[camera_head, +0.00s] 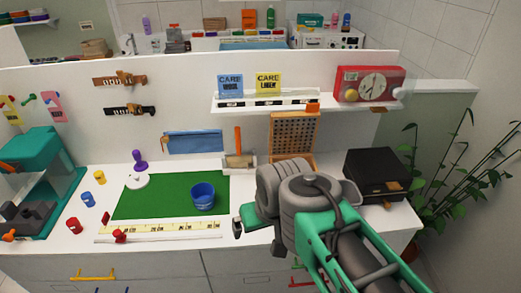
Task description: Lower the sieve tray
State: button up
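The likely sieve tray is a wooden-framed board with a grid of dark holes (293,132). It stands upright or steeply tilted below the shelf, at the back of the counter. My arm's grey joints cover the area in front of its lower part. My gripper (239,226) is at the left of the arm, over the front of the counter, lower in the picture and to the left of the tray. It appears apart from the tray. Its fingers are too small and partly hidden to tell whether they are open.
A black box (382,175) stands right of the tray, and a brush in a white holder (239,160) stands left. A blue cup (203,196) sits on a green mat (150,204).

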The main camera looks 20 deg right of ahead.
aim_at(295, 132)
jog(key=k, duration=0.5)
jog(key=u, duration=1.05)
jog(key=i, duration=0.6)
jog(key=z, duration=0.95)
jog(key=i, duration=0.45)
